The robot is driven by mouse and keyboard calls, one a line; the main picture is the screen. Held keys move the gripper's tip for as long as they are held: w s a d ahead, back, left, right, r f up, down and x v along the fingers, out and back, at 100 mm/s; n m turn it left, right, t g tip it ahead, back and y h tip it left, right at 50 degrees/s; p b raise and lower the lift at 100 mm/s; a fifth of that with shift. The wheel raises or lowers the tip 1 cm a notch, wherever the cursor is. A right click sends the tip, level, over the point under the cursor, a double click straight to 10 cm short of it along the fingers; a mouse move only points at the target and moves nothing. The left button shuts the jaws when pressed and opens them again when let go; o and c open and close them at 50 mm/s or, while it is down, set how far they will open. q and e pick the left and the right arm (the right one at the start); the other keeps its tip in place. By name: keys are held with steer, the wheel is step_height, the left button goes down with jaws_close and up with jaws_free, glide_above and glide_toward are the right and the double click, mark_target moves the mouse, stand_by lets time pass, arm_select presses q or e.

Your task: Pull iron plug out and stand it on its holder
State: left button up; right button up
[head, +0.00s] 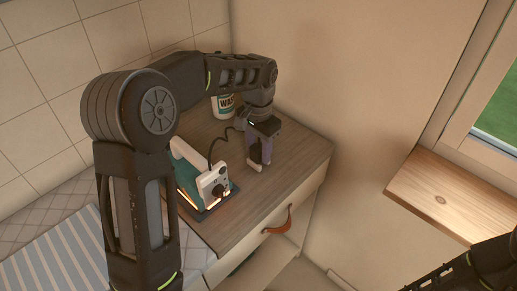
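The iron (187,164), teal and white, lies on a dark plate (207,212) on the wooden cabinet top. Orange light shows along its lower edge. Its black cord (214,143) rises from the iron and runs back behind my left arm. The plug and any socket are not visible. I cannot tell whether the dark plate is the holder. My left gripper (258,166) points down just right of the iron, apart from it, low over the cabinet top. I cannot see a gap between its fingers or anything held. My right arm enters at the lower right corner; its gripper is out of view.
The cabinet (297,158) has bare top to the right. A drawer front has a brown leather pull (278,226). A wooden sill (440,197) juts out below the window at right.

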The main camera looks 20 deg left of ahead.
arm_select(q)
steer(key=o, duration=0.3)
steer(key=shift+r, duration=0.1)
step_height(320, 180, up, 8)
steer(key=shift+f+b, duration=0.2)
steer(key=shift+b, duration=0.15)
stand_by(0.5)
